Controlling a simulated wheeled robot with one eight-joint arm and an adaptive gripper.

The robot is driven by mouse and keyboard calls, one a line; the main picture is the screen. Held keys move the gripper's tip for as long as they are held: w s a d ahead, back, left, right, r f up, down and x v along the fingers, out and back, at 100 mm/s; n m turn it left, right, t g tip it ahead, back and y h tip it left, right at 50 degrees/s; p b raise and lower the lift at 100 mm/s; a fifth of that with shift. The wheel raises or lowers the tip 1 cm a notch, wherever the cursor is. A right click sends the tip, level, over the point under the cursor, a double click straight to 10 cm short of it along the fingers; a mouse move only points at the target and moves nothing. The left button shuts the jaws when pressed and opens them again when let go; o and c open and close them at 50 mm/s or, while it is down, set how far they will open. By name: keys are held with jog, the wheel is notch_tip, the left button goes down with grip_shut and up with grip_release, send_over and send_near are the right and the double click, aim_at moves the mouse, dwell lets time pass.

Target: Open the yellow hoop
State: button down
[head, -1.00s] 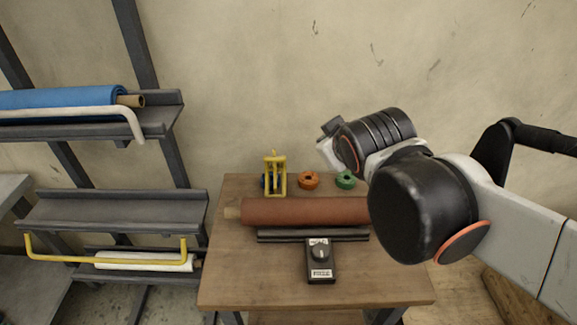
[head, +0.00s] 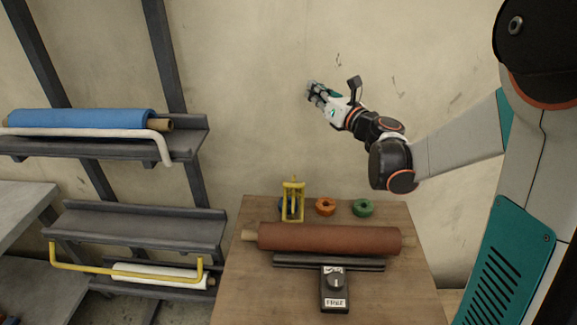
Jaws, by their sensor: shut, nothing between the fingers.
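The yellow hoop (head: 125,271) is a bent bar across the front of the lower left rack, its two ends turned up. It spans the front of the grey shelf (head: 140,225) and passes in front of a white roll (head: 163,275). My gripper (head: 312,90) is shut and empty. It is raised in front of the wall, above the table and well up and to the right of the yellow hoop, touching nothing.
An upper shelf holds a blue roll (head: 85,118) behind a white hoop (head: 160,146). The wooden table (head: 240,290) carries a red-brown roll (head: 330,239), a yellow stand (head: 293,203), an orange ring (head: 325,206), a green ring (head: 362,207) and a black device (head: 335,292).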

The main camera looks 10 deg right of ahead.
aim_at(294, 197)
jog(key=s+d+f+n+g+y, duration=0.1)
jog(key=f+n, duration=0.4)
jog(key=f, duration=0.5)
jog(key=s+d+f+n+g, duration=0.2)
jog(key=f+n+g, duration=0.3)
jog(key=f, duration=0.5)
jog(key=s+d+f+n+g+y+p, duration=0.1)
jog(key=s+d+f+n+g, duration=0.1)
jog(key=f+n, duration=0.4)
jog(key=shift+s+d+f+g+y, duration=0.1)
jog(key=shift+s+f+g, duration=0.15)
jog(key=shift+f, duration=0.5)
jog(key=shift+s+f+g+y, duration=0.1)
jog(key=shift+f+g, duration=0.25)
jog(key=shift+f, duration=0.35)
jog(key=shift+s+d+f+g+y, duration=0.1)
jog(key=shift+s+f+g, duration=0.15)
jog(key=shift+f, duration=0.5)
jog(key=b+x, duration=0.2)
jog(key=x, duration=0.7)
jog(key=shift+w+a+f+b, duration=0.2)
jog(key=shift+a+f+b, duration=0.05)
jog(key=shift+b, duration=0.15)
jog(key=shift+r, duration=0.1)
jog(key=shift+r, duration=0.3)
jog(key=r, duration=0.2)
jog(key=s+r, duration=0.1)
jog(key=shift+s+a+r+p, duration=0.1)
jog(key=shift+a+r+p, duration=0.1)
jog(key=shift+r+p, duration=0.15)
